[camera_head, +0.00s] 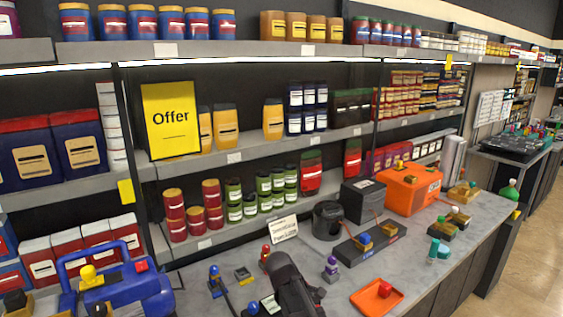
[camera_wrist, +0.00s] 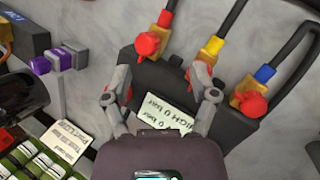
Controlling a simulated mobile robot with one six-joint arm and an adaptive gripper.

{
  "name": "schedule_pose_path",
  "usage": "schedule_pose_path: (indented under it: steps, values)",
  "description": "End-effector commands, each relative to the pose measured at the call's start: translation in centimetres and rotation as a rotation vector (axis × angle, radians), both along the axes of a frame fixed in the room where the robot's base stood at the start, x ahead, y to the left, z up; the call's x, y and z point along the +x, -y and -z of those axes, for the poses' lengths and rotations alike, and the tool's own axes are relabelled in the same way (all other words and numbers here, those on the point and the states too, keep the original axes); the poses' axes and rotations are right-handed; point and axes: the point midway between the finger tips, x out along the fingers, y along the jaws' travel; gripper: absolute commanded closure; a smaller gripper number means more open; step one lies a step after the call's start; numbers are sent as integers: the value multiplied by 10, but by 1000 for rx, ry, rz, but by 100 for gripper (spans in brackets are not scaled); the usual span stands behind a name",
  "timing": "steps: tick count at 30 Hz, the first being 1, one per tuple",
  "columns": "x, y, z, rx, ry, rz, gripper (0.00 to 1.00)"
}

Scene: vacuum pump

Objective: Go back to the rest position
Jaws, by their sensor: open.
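My gripper (camera_wrist: 160,84) is open in the wrist view, with its two grey fingers apart and nothing held between them. Beyond and partly between the fingers is a black gauge block (camera_wrist: 255,125) with a display reading "HIGH 0 bar". Brass fittings with a red knob (camera_wrist: 147,43), a yellow collar (camera_wrist: 214,45) and a blue collar (camera_wrist: 265,74) run along the block, with black hoses attached. I cannot tell whether a finger touches the block. In the head view my dark arm reaches over the front of the counter; the fingertips cannot be made out there.
The grey counter (camera_head: 470,225) holds a blue machine (camera_head: 125,290), a black pot (camera_head: 327,220), an orange case (camera_head: 413,188) and an orange tray (camera_head: 360,299). Shelves of jars stand behind it. A small card (camera_wrist: 66,142) and purple piece (camera_wrist: 57,60) lie near my gripper.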

Motion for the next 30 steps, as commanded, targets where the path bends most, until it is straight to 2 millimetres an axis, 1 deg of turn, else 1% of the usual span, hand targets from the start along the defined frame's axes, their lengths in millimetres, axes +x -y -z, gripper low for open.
schedule_pose_path:
  steps: [1, 6, 12, 15, 18, 21, 30]
  values:
    - [-15, 16, 11, 45, 15, 77, 25]
    - [-47, 48, 32, 194, 63, 344, 25]
    - [-84, 76, 52, 353, 103, 660, 25]
    - [-98, 85, 58, 414, 115, 792, 25]
    - [-108, 90, 62, 458, 122, 890, 25]
    - [-113, 91, 64, 483, 125, 947, 25]
    - [-114, 92, 63, 494, 127, 973, 25]
